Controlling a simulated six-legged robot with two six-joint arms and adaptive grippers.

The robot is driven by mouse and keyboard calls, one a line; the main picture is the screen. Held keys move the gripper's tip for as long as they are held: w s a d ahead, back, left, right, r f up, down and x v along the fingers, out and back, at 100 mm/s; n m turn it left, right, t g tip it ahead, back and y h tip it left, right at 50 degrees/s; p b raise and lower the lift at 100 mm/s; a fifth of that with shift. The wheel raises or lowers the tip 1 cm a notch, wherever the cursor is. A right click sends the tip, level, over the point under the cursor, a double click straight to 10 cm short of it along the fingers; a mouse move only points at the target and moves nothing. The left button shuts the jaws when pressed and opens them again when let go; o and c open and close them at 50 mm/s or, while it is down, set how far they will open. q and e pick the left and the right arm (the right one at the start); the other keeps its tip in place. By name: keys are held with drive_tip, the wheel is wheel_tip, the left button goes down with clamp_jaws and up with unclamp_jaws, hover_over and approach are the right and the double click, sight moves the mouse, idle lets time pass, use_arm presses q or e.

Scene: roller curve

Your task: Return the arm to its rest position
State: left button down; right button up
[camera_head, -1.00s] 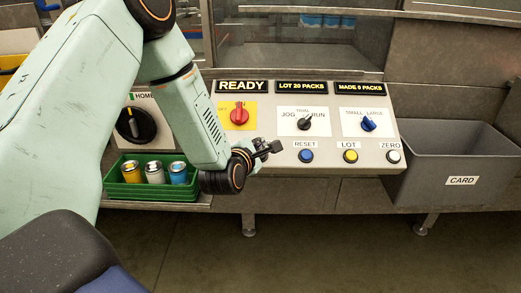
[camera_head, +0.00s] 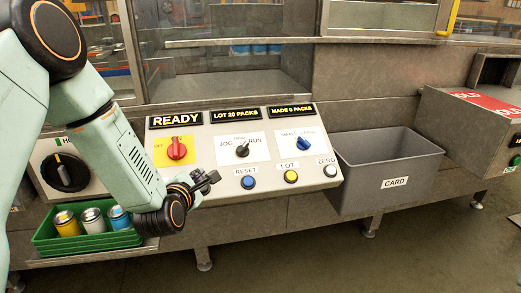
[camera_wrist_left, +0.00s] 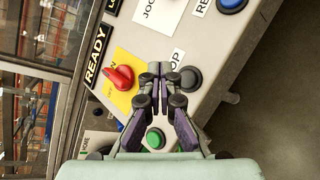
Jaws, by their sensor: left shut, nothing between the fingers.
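My left arm (camera_head: 115,140) comes in from the left in the head view. Its gripper (camera_head: 211,179) is shut and empty, in front of the lower left part of the control panel (camera_head: 215,150). In the left wrist view the gripper (camera_wrist_left: 160,70) shows with its fingertips together, over the panel near the red knob (camera_wrist_left: 119,77) and a green button (camera_wrist_left: 155,138). In the head view the red knob (camera_head: 176,148) sits on a yellow plate, above and left of the gripper. My right gripper is not in view.
A green tray (camera_head: 95,243) with three small cans stands below the arm at left. A black HOME knob (camera_head: 65,172) is behind it. A grey CARD bin (camera_head: 385,160) stands right of the panel. A red-topped machine (camera_head: 480,110) is at far right. Floor in front is clear.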

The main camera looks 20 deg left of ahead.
use_arm(q)
drive_tip(key=s+d+f+m+g+h, duration=0.3)
drive_tip(key=s+d+f+m+g, duration=0.4)
drive_tip(key=s+f+m, duration=0.9)
drive_tip(key=s+d+f+m+g, duration=0.1)
drive_tip(key=s+f+m+g, duration=0.1)
drive_tip(key=s, duration=0.5)
drive_tip(key=s+d+f+m+g, duration=0.2)
drive_tip(key=s+m, duration=0.3)
drive_tip(key=s, duration=0.3)
drive_tip(key=s+d+f+m+g, duration=0.2)
drive_tip(key=s+f+m+g, duration=0.1)
drive_tip(key=s, duration=0.5)
drive_tip(key=shift+d+f+m+h, duration=0.25)
drive_tip(key=shift+f+m+h, duration=0.05)
drive_tip(key=shift+f, duration=0.45)
